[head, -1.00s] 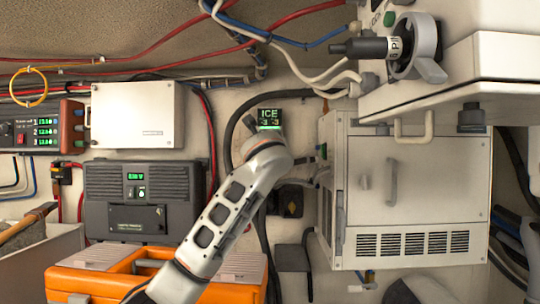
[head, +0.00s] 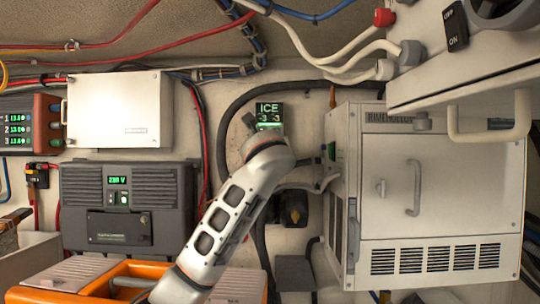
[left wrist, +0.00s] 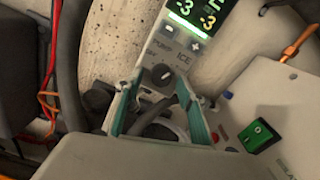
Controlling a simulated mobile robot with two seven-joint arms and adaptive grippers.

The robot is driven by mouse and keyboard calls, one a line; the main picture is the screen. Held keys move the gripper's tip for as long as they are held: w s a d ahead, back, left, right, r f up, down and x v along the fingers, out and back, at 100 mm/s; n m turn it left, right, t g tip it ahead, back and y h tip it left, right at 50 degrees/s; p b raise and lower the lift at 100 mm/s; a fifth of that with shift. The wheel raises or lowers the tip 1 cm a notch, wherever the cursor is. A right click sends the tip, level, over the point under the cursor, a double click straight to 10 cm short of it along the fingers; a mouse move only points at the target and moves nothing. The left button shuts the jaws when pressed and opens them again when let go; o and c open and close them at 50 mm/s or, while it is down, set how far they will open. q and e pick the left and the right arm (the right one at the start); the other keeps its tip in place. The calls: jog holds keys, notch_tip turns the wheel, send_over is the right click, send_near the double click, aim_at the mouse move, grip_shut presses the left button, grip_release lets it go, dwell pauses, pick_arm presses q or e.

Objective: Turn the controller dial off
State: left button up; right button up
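The controller is a dark ICE panel (head: 268,110) with a lit green display, on the back wall in the head view. In the left wrist view its display (left wrist: 200,18) reads -3 twice, with buttons below. Its round dark dial (left wrist: 162,75) with a pale pointer mark sits below the buttons. My left gripper (left wrist: 155,92) is open, its two teal fingers apart on either side of the dial's lower area. I cannot tell whether they touch it. In the head view my left wrist hides the gripper and dial. My right gripper is not in view.
A white cabinet (head: 390,185) stands close to the right. A green rocker switch (left wrist: 258,135) is on a pale surface beside the fingers. A thick dark hose (head: 222,130) curves left of the controller. A grey power unit (head: 128,205) and orange toolbox (head: 50,290) lie left.

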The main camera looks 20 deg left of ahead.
pick_arm(q)
jog(key=shift+s+r, duration=0.1)
jog(key=shift+r, duration=0.05)
jog(key=c, duration=1.1)
jog(key=shift+n, duration=0.3)
jog(key=shift+d+r+n, duration=0.1)
jog(key=shift+r+n, duration=0.1)
jog(key=shift+n, duration=4.15)
jog(key=shift+r+n, duration=0.15)
jog(key=shift+n, duration=4.2)
jog(key=shift+r, duration=0.1)
